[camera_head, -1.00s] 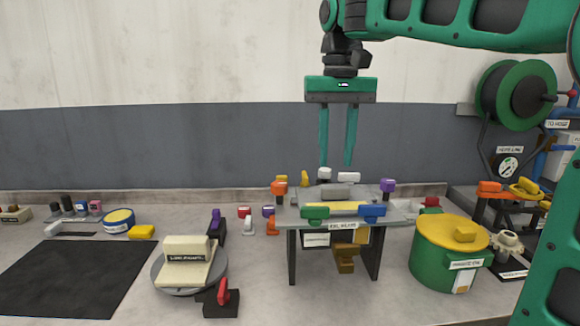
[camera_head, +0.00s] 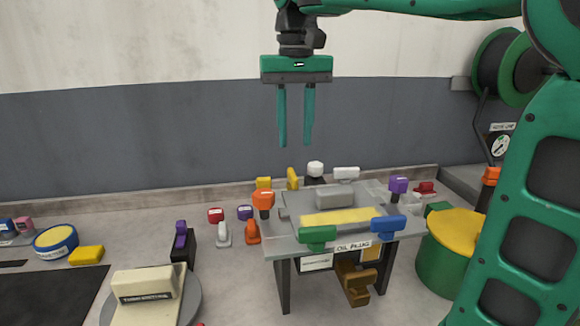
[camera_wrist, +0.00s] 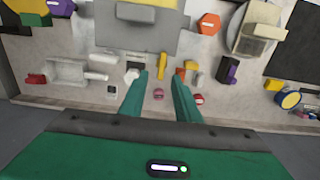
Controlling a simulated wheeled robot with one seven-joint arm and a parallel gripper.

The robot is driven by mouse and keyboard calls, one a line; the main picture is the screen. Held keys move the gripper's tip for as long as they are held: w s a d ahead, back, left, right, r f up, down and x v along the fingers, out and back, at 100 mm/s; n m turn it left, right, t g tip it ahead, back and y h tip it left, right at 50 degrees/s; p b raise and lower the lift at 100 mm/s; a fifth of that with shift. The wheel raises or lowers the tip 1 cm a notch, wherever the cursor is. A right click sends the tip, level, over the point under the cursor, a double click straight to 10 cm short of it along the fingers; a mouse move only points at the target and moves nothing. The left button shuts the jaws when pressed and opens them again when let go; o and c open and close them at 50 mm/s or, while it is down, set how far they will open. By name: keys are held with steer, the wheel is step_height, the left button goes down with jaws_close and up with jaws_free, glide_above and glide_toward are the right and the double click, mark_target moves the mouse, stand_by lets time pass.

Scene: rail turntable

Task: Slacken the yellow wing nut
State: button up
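A slim, upright yellow piece (camera_head: 292,179) at the back of the raised grey stand (camera_head: 283,248) looks like the yellow wing nut, though its shape is small. A second yellow piece (camera_head: 264,184) with a label is just left of it, so I cannot be certain which is the nut. In the wrist view a yellow piece (camera_wrist: 163,66) shows just beyond the fingertips. My gripper (camera_head: 295,144) hangs pointing down above the back of the stand, fingers parted and empty. It also shows in the wrist view (camera_wrist: 160,82), touching nothing.
A green drum with a yellow lid (camera_head: 452,224) is at right. A turntable (camera_head: 189,308) is front left. The wall (camera_head: 150,135) is close behind.

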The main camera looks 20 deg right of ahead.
mark_target(293, 173)
steer(key=f, duration=0.8)
steer(key=shift+a+f, duration=0.1)
steer(key=shift+a, duration=0.1)
steer(key=shift+c, duration=0.6)
jaws_close()
